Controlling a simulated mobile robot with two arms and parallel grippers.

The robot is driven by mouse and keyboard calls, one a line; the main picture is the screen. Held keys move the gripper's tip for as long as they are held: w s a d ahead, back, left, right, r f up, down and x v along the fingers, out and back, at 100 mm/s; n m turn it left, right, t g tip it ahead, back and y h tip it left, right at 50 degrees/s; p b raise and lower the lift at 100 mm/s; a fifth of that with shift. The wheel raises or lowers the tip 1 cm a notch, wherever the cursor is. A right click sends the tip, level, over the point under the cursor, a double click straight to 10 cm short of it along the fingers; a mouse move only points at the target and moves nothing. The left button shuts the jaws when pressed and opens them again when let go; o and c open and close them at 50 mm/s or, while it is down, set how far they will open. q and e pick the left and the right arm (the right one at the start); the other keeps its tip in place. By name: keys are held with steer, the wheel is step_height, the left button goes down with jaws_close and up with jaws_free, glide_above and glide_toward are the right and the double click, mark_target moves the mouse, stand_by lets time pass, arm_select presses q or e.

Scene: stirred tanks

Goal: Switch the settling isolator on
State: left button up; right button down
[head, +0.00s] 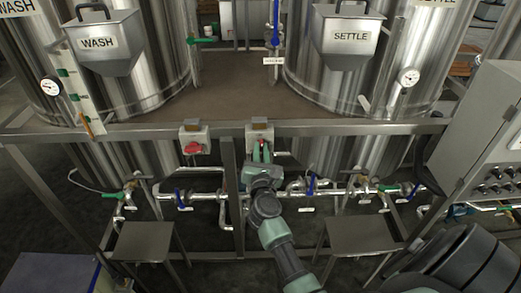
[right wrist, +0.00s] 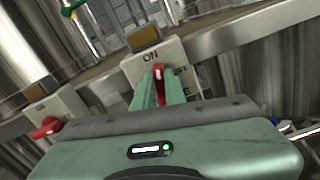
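The settling isolator (head: 259,132) is the right one of two pale boxes on the front rail; it also shows in the right wrist view (right wrist: 141,66). Its upper label reads ON; a lower label is mostly hidden by my fingers. Its red handle (right wrist: 158,72) stands about upright, pointing toward ON. My right gripper (head: 262,156) has its green fingers on either side of this handle, close against it, and appears shut on it; the fingers also show in the right wrist view (right wrist: 160,82). My left gripper is not in view.
A second isolator (head: 194,138) with a red knob (head: 193,148) is mounted to the left. Steel tanks with WASH (head: 98,43) and SETTLE (head: 351,36) hoppers stand behind the rail. Valve pipes run below. A control cabinet (head: 490,140) is at the right.

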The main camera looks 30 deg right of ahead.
steer(key=n+p, duration=0.1)
steer(key=n, duration=0.2)
steer(key=c, duration=1.5)
jaws_free()
steer(key=shift+w, duration=0.1)
steer(key=shift+o, duration=0.2)
steer(key=shift+w+f, duration=0.15)
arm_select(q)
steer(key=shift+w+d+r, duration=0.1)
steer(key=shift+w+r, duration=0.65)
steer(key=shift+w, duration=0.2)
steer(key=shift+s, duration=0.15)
arm_select(e)
steer(key=shift+a, duration=0.1)
